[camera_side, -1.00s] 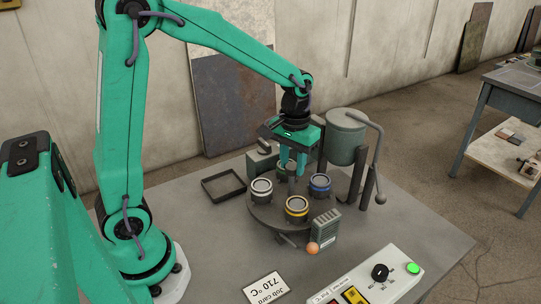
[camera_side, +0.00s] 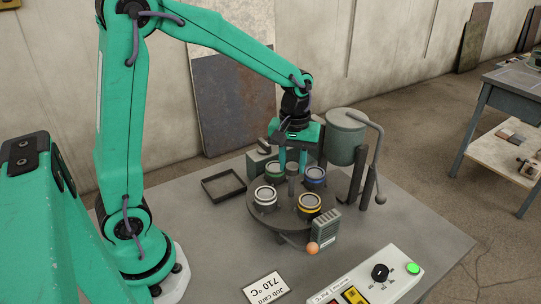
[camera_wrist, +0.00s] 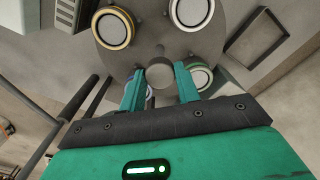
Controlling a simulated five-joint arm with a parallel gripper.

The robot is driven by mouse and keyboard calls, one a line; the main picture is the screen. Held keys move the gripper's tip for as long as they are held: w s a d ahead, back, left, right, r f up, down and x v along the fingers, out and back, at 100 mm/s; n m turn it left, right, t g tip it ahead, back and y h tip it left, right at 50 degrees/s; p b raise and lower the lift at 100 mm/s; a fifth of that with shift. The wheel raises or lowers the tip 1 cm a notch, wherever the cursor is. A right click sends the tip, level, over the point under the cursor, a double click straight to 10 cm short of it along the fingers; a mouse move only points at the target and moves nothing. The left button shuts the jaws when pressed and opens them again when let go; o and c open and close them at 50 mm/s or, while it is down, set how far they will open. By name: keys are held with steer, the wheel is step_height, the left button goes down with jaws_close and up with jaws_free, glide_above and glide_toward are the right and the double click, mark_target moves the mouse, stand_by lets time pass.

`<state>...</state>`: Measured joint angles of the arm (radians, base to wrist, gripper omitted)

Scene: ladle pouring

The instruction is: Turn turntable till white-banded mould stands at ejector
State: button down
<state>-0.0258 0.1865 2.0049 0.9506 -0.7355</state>
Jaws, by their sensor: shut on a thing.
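The round grey turntable (camera_side: 280,220) carries moulds with coloured bands. The white-banded mould (camera_side: 265,199) is at its front left; it also shows at the top of the wrist view (camera_wrist: 190,10). The yellow-banded mould (camera_side: 309,206) is at front right, the blue-banded mould (camera_side: 315,176) at back right and the green-banded mould (camera_side: 275,171) at back left. My gripper (camera_side: 292,165) points down at the turntable's middle. In the wrist view its fingers close around the central post (camera_wrist: 159,75). I cannot tell for sure which fixture is the ejector.
A finned grey block (camera_side: 326,226) with an orange ball (camera_side: 312,248) stands beside the yellow-banded mould. A grey pot (camera_side: 345,136) and dark posts stand behind right. An empty black frame tray (camera_side: 224,186) lies left. A control box (camera_side: 368,280) is at the front.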

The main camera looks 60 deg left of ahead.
stand_by(0.5)
steer(key=c, duration=1)
jaws_free()
steer(key=shift+r, duration=0.15)
step_height(320, 180, up, 7)
steer(key=shift+r, duration=0.3)
